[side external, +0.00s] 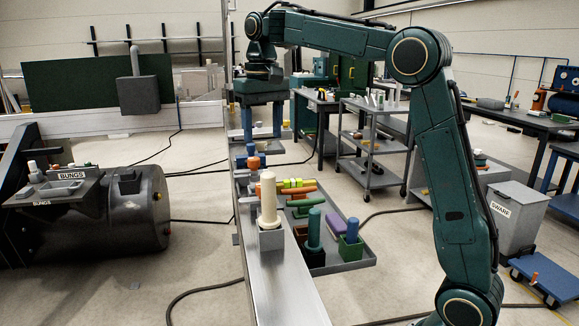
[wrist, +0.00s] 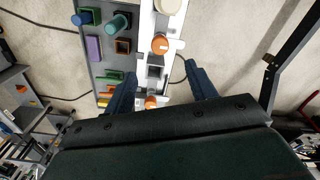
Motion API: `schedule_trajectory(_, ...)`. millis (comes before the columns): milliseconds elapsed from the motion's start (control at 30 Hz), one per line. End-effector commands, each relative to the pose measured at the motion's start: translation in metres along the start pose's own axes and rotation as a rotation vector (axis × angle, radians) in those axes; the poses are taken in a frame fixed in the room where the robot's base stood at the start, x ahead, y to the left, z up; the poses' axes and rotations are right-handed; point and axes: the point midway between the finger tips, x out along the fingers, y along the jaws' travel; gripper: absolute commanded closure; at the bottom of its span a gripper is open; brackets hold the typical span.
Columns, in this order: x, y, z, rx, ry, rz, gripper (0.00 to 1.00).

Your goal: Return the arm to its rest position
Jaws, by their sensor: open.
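My gripper (side external: 262,132) hangs fingers-down from my raised arm, above the far part of the metal rail (side external: 285,290) in the side view. Its two fingers are apart with nothing between them. In the wrist view my gripper (wrist: 160,70) is spread over the pale rail, with an empty-looking square socket (wrist: 154,72) below. A cream peg (side external: 268,195) stands upright in a grey block on the rail. An orange peg (side external: 254,164) stands farther along; in the wrist view an orange round top (wrist: 160,44) shows beyond the fingertips.
A grey tray (side external: 350,266) beside the rail holds green, purple and blue pegs, some in square holders. A dark drum (side external: 130,210) and a bungs shelf stand at left. A grey cart (side external: 365,145), benches and a swarf bin (side external: 515,215) are at right.

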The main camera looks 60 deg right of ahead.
Motion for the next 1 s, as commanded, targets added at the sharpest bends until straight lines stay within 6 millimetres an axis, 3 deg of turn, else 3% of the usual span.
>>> schedule_trajectory(167, -0.007, -0.002, 0.025, -0.034, 0.041, -0.009, 0.44)
schedule_trajectory(533, -0.006, -0.001, 0.1, -0.137, 0.161, -0.036, 0.44)
schedule_trajectory(1000, 0.031, 0.011, 0.198, -0.266, 0.317, -0.068, 0.44)
